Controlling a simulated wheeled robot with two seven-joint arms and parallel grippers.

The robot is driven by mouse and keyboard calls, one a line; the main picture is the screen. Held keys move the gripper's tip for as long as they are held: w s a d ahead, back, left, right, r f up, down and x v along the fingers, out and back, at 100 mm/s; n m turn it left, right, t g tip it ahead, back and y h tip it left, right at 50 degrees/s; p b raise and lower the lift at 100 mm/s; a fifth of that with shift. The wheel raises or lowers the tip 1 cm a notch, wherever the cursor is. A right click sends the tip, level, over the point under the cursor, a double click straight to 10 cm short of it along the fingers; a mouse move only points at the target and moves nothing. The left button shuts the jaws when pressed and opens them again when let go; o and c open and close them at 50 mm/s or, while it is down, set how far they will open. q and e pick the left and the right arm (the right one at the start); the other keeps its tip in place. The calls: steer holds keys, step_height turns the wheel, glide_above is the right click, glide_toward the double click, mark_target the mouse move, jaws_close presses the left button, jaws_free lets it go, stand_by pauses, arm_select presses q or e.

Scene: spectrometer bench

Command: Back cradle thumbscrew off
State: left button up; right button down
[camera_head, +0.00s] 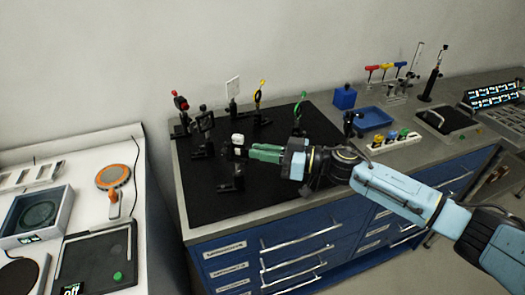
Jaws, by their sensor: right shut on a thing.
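My right gripper (248,153), with green fingers, reaches in from the right over the black breadboard (210,205). It is shut on a small dark part at its tips, which looks like the cradle thumbscrew (239,152); the fingers hide most of it. A black mount with a white block (238,139) stands right by the fingertips. Another low black mount (231,180) stands in front of the gripper. I cannot tell at this size whether the thumbscrew is still threaded in. My left gripper is not in view.
Several optics mounts stand along the board's back, among them a red-topped one (181,104), a white card (233,88) and a green ring (300,102). A blue tray (372,118) and blue box (344,96) lie to the right. The board's front is clear.

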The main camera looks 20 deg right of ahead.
steer(key=n+b, duration=0.3)
steer(key=n, duration=0.6)
steer(key=n+b, duration=0.3)
steer(key=n, duration=0.7)
steer(key=n+b, duration=0.3)
steer(key=n, duration=0.7)
steer(key=shift+f, duration=0.25)
steer(key=shift+n+b, duration=0.3)
